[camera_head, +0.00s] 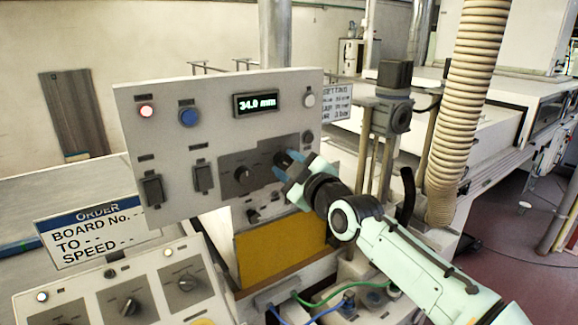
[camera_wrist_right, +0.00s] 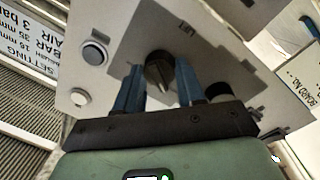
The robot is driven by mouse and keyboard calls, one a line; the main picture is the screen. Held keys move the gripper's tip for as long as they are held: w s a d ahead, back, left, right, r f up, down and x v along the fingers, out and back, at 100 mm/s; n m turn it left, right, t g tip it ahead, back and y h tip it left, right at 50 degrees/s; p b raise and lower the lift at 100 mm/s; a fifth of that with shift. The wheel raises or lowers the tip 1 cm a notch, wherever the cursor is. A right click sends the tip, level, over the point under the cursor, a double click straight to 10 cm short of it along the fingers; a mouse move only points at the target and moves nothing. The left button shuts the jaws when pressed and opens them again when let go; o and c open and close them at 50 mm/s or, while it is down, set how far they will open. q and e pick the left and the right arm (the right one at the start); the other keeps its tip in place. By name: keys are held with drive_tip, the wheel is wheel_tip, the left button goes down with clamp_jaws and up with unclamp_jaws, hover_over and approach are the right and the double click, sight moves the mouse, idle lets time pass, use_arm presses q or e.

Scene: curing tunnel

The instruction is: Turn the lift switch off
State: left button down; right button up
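The control panel (camera_head: 215,115) stands upright in the middle of the head view. My right gripper (camera_head: 284,160) reaches its lower right part from the right. In the right wrist view, my right gripper's (camera_wrist_right: 158,82) two blue fingers stand apart on either side of a dark round knob (camera_wrist_right: 158,70) with a pointer ridge. A small gap seems to show beside the knob; firm contact cannot be told. In the head view this knob is mostly hidden by the fingers. A small label (camera_wrist_right: 187,28) near it is too blurred to read surely as the lift switch's. My left gripper is out of view.
A second black knob (camera_head: 243,175) sits just left of the gripper. A ribbed hose (camera_head: 465,100) hangs at right. A lower console (camera_head: 120,290) stands in front.

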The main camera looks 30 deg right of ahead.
drive_tip(key=shift+m, duration=0.4)
drive_tip(key=m, duration=0.3)
drive_tip(key=shift+m, duration=0.4)
drive_tip(key=m, duration=0.5)
drive_tip(key=shift+m+g+y, duration=0.3)
drive_tip(key=shift+m+g, duration=0.1)
drive_tip(key=o, duration=1)
drive_tip(key=shift+o, duration=0.2)
drive_tip(key=shift+r, duration=0.1)
